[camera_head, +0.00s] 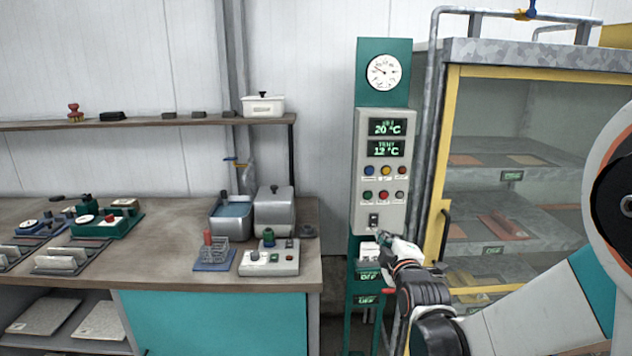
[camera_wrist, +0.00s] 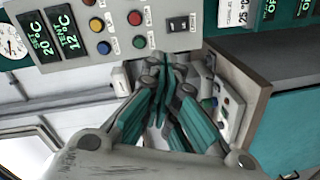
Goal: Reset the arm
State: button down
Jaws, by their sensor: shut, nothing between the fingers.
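My gripper (camera_head: 384,238) is at the lower part of the grey control panel (camera_head: 363,212), just below its black rocker switch (camera_head: 373,220). In the wrist view, my gripper (camera_wrist: 168,70) shows its teal fingers closed together with nothing between them. The switch (camera_wrist: 179,24) is beyond the fingertips there, and the fingers look apart from it. Whether the fingertips touch the panel's lower edge cannot be told. My arm comes in from the right side of the head view.
The glass-fronted cabinet (camera_head: 451,100) with a yellow frame stands close on the right. The workbench (camera_head: 150,270) on the left holds a water bath (camera_head: 231,222) and a small control box (camera_head: 268,262). A wall shelf (camera_head: 200,121) runs above it. The bench front is clear.

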jog(key=s+f+m+g, duration=0.1)
jog(key=s+m+g, duration=0.3)
jog(key=s, duration=1.2)
jog(key=s+f+m+g, duration=0.2)
jog(key=s+m+g, duration=0.3)
jog(key=s+m, duration=0.5)
jog(key=s+d, duration=0.1)
jog(key=s, duration=0.6)
jog(key=shift+s+g, duration=0.2)
jog(key=shift+g, duration=0.1)
